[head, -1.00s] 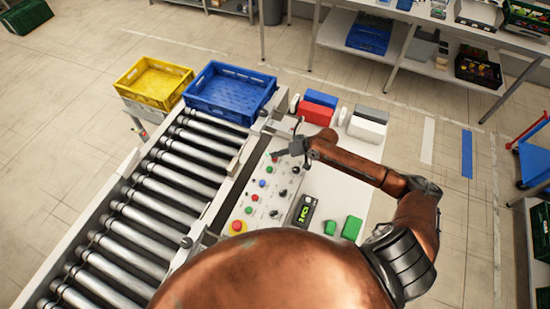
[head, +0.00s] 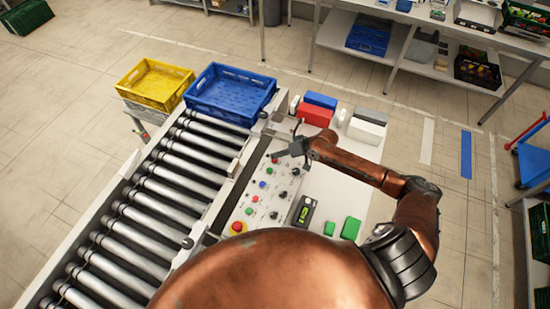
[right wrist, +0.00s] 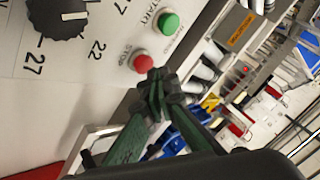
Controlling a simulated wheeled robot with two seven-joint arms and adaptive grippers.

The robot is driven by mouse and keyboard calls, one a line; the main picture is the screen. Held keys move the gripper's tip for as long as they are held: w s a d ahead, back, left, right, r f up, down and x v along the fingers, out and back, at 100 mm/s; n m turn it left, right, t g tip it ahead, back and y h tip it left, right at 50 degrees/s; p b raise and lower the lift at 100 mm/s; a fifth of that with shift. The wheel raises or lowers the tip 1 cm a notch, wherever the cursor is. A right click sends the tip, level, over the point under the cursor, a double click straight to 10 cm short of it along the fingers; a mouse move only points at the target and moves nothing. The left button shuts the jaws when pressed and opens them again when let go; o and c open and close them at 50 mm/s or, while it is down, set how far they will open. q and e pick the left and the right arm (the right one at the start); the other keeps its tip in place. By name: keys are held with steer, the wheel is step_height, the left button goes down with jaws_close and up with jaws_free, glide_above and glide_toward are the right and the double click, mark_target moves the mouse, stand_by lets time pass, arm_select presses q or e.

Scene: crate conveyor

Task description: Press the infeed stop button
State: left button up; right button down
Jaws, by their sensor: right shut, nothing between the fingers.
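In the right wrist view, a red button (right wrist: 143,62) labelled STOP sits on the pale control panel (right wrist: 85,95). A green button (right wrist: 168,22) labelled START is beside it. The lettering next to the green one is too small to read surely. My right gripper (right wrist: 155,88) is shut and empty, its fingertips just below the red button in the picture. I cannot tell whether they touch it. In the head view, my right gripper (head: 276,157) is over the far end of the panel (head: 256,222). My left gripper is not in view.
A black dial (right wrist: 57,15) is on the panel. A red emergency-type button (head: 237,227) is at its near end. The roller conveyor (head: 150,205) runs along its left, with a blue crate (head: 231,66) at the far end and a yellow crate (head: 153,61) beyond. Several boxes lie behind my gripper.

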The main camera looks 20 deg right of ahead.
mark_target(277, 160)
steer(key=shift+r, duration=0.25)
step_height(277, 160, up, 5)
steer(key=p, duration=0.5)
stand_by(0.9)
